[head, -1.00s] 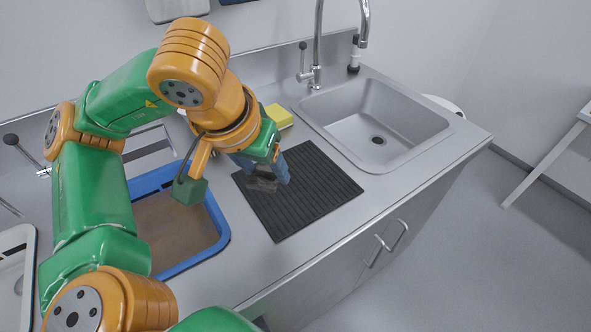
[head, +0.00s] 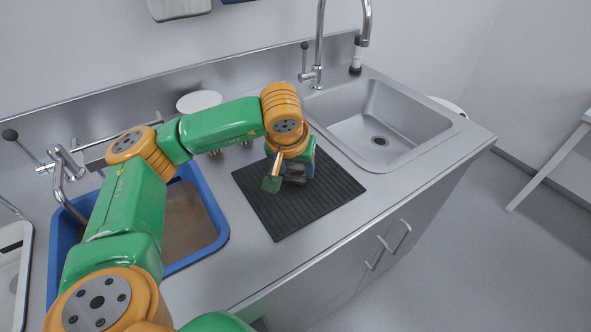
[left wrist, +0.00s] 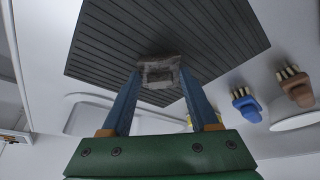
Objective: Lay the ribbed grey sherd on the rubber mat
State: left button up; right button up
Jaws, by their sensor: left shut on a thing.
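The black ribbed rubber mat (head: 315,200) lies flat on the steel counter in front of the sink. My left gripper (head: 296,178) is over the mat's back half, pointing down. In the left wrist view its blue fingers (left wrist: 161,78) are closed on the grey sherd (left wrist: 160,70), a small rough piece with a lighter face. The sherd is seen against the mat (left wrist: 165,25); whether it touches the mat I cannot tell. In the head view the gripper mostly hides the sherd. My right gripper is not in view.
A blue tray (head: 217,222) with brown contents stands left of the mat. The sink (head: 375,125) is behind it to the right. A white round dish (head: 199,101) lies at the back. The left wrist view shows a blue brush (left wrist: 245,104) and a brown brush (left wrist: 293,88).

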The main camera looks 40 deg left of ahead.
pick_arm(q)
jog(key=shift+f, duration=0.65)
jog(key=shift+f, duration=0.15)
jog(key=o, duration=1.4)
jog(key=shift+r, duration=0.3)
jog(key=v, duration=1.2)
jog(key=shift+s+f, duration=0.1)
